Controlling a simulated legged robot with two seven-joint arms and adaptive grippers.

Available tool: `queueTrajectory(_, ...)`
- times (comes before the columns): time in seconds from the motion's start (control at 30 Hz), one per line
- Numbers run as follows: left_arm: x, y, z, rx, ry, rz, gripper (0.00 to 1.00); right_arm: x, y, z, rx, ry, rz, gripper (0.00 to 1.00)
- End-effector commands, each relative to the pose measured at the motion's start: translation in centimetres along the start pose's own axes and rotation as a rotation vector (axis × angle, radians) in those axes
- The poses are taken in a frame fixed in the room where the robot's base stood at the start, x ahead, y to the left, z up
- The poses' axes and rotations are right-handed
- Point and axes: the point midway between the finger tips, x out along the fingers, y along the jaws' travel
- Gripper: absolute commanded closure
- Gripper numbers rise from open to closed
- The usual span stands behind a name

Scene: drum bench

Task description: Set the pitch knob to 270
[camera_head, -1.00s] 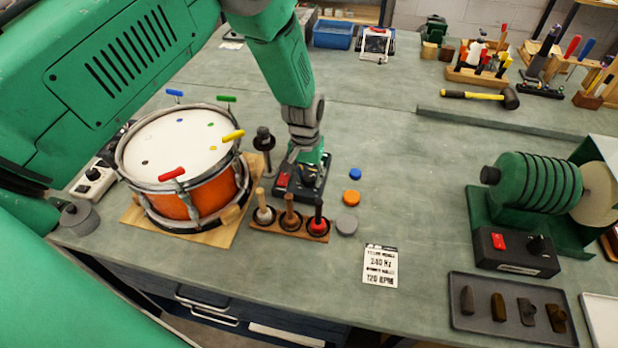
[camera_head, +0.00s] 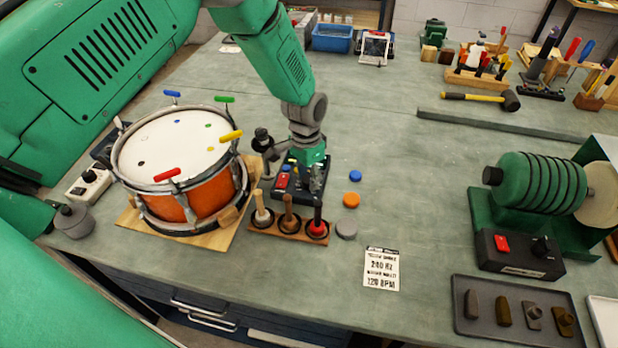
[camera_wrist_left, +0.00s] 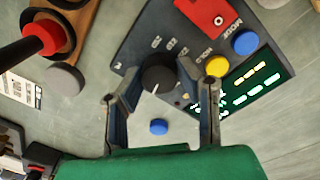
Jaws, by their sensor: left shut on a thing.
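The dark control box (camera_head: 288,182) sits on the bench right of the drum. My left gripper (camera_head: 313,182) reaches down to its right part and hides some of it. The left wrist view shows the box (camera_wrist_left: 205,40) close up, with a round black knob (camera_wrist_left: 158,74) bearing a white pointer line. The left gripper's fingers (camera_wrist_left: 160,80) stand on both sides of this knob, shut on it. A lit green-on-dark display (camera_wrist_left: 256,82) lies to its right, partly behind a finger; its digits are not legible to me. My right gripper is not in view.
The orange drum (camera_head: 200,195) with coloured handles stands left of the box. A wooden rack (camera_head: 288,228) with upright mallets stands in front. Blue and orange discs (camera_head: 352,200) lie to the right. A printed card (camera_head: 381,269) lies on open bench. A green drum-shaped machine (camera_head: 540,183) stands far right.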

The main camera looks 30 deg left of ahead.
Motion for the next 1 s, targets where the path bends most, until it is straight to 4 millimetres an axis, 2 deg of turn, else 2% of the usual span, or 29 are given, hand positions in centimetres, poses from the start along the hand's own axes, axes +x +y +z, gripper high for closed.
queueTrajectory(0.43,0.1,0.0,0.3,0.007,-0.007,0.002,0.98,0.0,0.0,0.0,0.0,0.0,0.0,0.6)
queueTrajectory(0.47,0.1,0.0,0.3,0.007,-0.007,0.002,0.59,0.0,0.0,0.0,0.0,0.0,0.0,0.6)
queueTrajectory(0.5,0.1,0.0,0.2,0.007,-0.007,0.002,0.5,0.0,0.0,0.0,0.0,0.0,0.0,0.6)
queueTrajectory(0.83,-0.1,0.0,0.1,0.007,-0.002,0.0,0.5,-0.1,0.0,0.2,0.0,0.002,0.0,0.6)
queueTrajectory(1.0,-2.1,-0.1,0.0,0.006,0.0,-0.001,0.5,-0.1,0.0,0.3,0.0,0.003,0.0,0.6)
